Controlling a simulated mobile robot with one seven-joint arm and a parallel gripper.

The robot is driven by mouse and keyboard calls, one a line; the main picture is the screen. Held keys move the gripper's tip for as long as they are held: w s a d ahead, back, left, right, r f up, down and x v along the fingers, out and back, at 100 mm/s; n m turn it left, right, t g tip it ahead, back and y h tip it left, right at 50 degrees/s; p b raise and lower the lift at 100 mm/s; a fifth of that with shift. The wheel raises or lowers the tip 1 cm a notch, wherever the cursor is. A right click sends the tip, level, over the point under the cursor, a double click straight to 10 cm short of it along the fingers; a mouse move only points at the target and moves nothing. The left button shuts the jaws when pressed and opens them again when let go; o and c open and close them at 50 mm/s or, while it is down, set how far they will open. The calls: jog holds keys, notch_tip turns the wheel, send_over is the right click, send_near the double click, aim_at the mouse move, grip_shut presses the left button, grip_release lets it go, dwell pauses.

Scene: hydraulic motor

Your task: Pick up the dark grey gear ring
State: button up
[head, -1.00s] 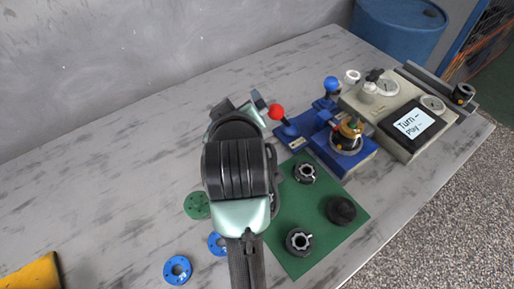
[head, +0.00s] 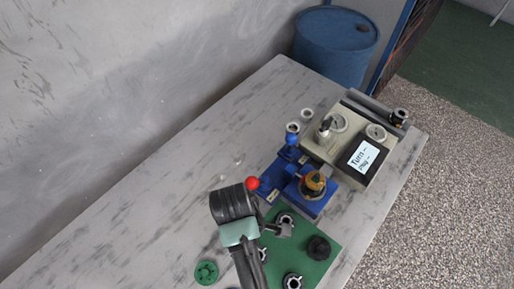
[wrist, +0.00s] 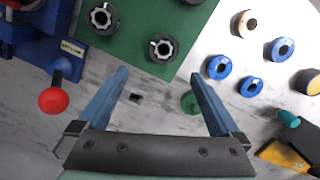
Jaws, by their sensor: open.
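Several dark ring-shaped parts with lighter toothed centres sit on the green mat (head: 322,270). I cannot tell for sure which is the dark grey gear ring. In the head view one ring (head: 285,217) is at the back of the mat, one (head: 262,254) at its left edge and one (head: 292,281) at the front. The wrist view shows the back ring (wrist: 102,17) and the left-edge ring (wrist: 163,47) whole, beyond my fingertips. My gripper (wrist: 160,78) is open and empty, above the table beside the mat. In the head view my arm hides part of the mat.
A black round part (head: 319,248) is also on the mat. The blue fixture (head: 312,196) with a red-knobbed lever (head: 252,183) stands behind it. A green disc (head: 206,272) lies left of the mat; blue discs (wrist: 219,67) show in the wrist view. The table's left side is largely clear.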

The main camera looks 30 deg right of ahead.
jog(key=f, duration=0.5)
jog(key=shift+s+d, duration=0.2)
jog(key=shift+s, duration=0.1)
jog(key=shift+s+d+f+p, duration=0.1)
jog(key=shift+s+f, duration=0.15)
jog(key=shift+f, duration=0.65)
jog(key=shift+s+d+f+p, duration=0.1)
jog(key=shift+s+f+p, duration=0.1)
jog(key=shift+f, duration=0.7)
jog(key=shift+s+d+f+p, duration=0.1)
jog(key=shift+s+f, duration=0.15)
jog(key=shift+f, duration=0.65)
grip_shut()
